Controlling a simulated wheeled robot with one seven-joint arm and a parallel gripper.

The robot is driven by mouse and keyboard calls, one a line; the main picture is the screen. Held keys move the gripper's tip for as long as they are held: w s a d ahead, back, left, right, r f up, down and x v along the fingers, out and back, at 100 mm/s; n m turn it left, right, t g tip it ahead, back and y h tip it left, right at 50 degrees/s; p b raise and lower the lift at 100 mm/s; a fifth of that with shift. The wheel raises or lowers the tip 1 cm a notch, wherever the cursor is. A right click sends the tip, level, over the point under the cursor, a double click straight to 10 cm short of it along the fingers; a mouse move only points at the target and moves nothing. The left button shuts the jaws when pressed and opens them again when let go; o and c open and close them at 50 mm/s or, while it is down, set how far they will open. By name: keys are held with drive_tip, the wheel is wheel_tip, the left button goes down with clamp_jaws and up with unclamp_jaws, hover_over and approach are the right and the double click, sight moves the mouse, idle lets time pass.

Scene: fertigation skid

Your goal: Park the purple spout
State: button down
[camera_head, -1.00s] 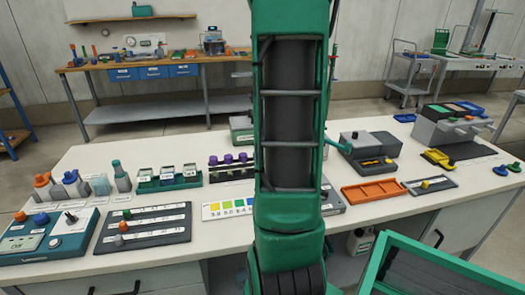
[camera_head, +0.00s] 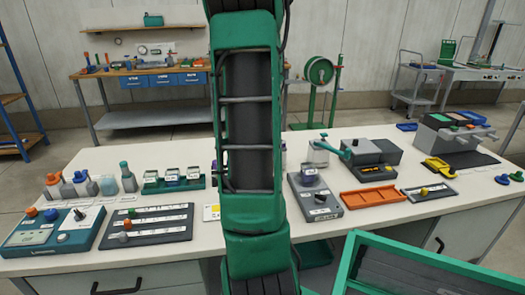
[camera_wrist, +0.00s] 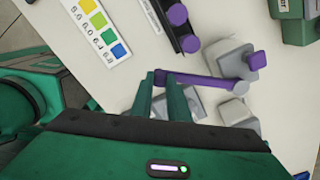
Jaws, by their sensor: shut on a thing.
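The purple spout (camera_wrist: 207,84) shows in the wrist view as a long thin bar across the middle. Its right part lies beside a pale grey block with a purple knob (camera_wrist: 258,60). My gripper (camera_wrist: 160,88) has its two green fingers close together at the bar's left end, shut on it. Exactly how the fingertips meet the bar is partly hidden. In the head view my arm hides the gripper and the spout.
In the wrist view a black rack with purple caps (camera_wrist: 177,15) and a colour strip (camera_wrist: 98,28) lie nearby. In the head view an orange tray (camera_head: 372,199) and a grey device with a jar (camera_head: 316,201) stand right of my arm.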

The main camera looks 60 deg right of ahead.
drive_tip(key=shift+w+d+r, duration=0.15)
drive_tip(key=shift+w, duration=0.15)
drive_tip(key=c, duration=1.7)
unclamp_jaws()
drive_tip(key=shift+s, duration=0.1)
wheel_tip(320, 180, up, 11)
drive_tip(key=shift+f, duration=0.2)
